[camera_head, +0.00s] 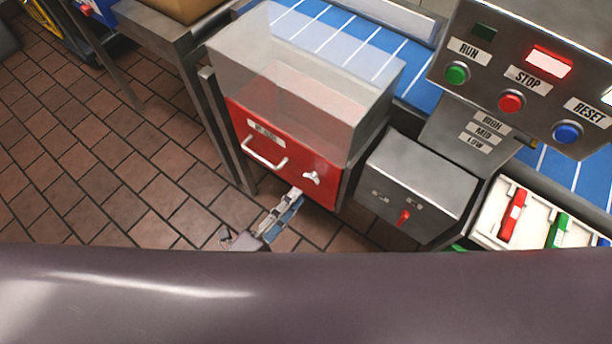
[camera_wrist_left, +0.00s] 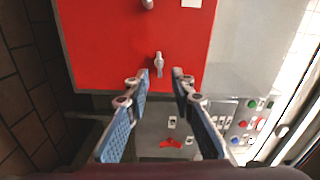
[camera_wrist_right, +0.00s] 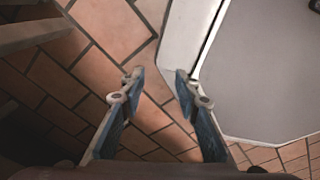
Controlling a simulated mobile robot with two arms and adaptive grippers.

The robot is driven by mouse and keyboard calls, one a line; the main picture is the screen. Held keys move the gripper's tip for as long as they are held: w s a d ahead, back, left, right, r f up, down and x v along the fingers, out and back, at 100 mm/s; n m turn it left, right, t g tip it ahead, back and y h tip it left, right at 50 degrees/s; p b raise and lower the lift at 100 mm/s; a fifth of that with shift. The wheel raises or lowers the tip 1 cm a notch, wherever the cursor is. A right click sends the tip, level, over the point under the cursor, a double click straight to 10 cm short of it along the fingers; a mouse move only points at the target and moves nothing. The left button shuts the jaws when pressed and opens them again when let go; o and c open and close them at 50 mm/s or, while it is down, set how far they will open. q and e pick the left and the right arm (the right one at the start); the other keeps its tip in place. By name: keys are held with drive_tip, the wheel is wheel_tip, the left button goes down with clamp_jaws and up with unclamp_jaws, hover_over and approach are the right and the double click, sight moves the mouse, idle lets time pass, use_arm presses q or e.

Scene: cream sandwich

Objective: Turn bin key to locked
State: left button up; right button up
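The bin has a red front panel (camera_head: 283,154) and a clear upper part in the head view. Its key (camera_head: 311,178) is a small silver piece at the panel's lower right. The key (camera_wrist_left: 159,64) also shows in the left wrist view, just beyond and between my left fingertips. My left gripper (camera_wrist_left: 161,73) is open and empty, in front of the red panel, with the key apart from both fingers. In the head view the left gripper (camera_head: 294,196) is just below the key. My right gripper (camera_wrist_right: 155,72) is open and empty above the tiled floor; the head view does not show it.
A white bar handle (camera_head: 264,155) sits left of the key. A grey box with a red switch (camera_head: 403,217) stands to the right. Above it is a panel with a red stop button (camera_head: 511,102). Open tiled floor (camera_head: 100,150) lies left of the bin.

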sight(312, 178)
use_arm(q)
drive_tip(key=x, duration=0.6)
drive_tip(key=shift+b, duration=0.3)
use_arm(e)
drive_tip(key=shift+w+f, duration=0.3)
drive_tip(key=shift+w, duration=0.35)
use_arm(q)
drive_tip(key=shift+c, duration=0.5)
clamp_jaws()
use_arm(e)
drive_tip(key=shift+s, duration=0.35)
